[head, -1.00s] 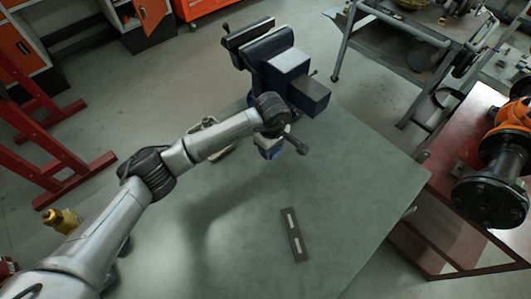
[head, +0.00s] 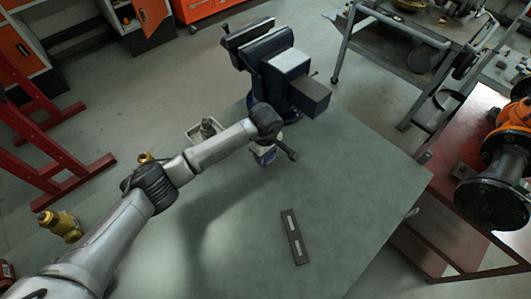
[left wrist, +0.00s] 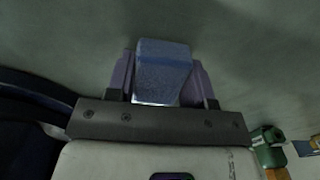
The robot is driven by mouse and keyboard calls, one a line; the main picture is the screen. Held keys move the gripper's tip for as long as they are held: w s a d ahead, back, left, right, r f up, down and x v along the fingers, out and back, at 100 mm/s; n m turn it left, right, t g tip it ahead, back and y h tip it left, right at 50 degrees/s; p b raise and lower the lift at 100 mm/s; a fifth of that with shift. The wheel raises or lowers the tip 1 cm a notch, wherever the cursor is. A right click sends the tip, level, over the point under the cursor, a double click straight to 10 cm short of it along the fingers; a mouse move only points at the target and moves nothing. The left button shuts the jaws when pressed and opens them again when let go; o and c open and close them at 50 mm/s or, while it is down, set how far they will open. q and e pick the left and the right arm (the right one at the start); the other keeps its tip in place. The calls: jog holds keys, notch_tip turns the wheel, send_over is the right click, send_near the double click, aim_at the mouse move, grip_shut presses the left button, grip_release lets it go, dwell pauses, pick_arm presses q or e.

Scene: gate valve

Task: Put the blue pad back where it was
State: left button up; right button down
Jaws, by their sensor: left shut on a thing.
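The blue pad (left wrist: 163,70) is a small speckled blue block in the left wrist view. It sits between the two fingers of my left gripper (left wrist: 163,85), which is shut on it. In the head view my left gripper (head: 264,158) hangs over the grey-green table (head: 340,185), just in front of the vise. The pad is mostly hidden there by my wrist. I cannot tell how high it is above the table. My right gripper is in neither view.
A dark blue bench vise (head: 282,62) stands at the table's back edge. A dark bar with two light slots (head: 294,237) lies on the table's front part. A shallow tray (head: 196,134) is partly behind my left arm. A brass valve (head: 62,225) is at left. The table's right side is clear.

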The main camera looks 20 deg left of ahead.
pick_arm(q)
jog(key=shift+f, duration=0.1)
jog(key=o, duration=0.4)
jog(key=shift+f, duration=0.1)
jog(key=o, duration=0.5)
jog(key=shift+c, duration=0.2)
jog(key=shift+r, duration=0.35)
notch_tip(320, 180, up, 12)
jog(key=p, duration=0.2)
jog(key=shift+f, duration=0.15)
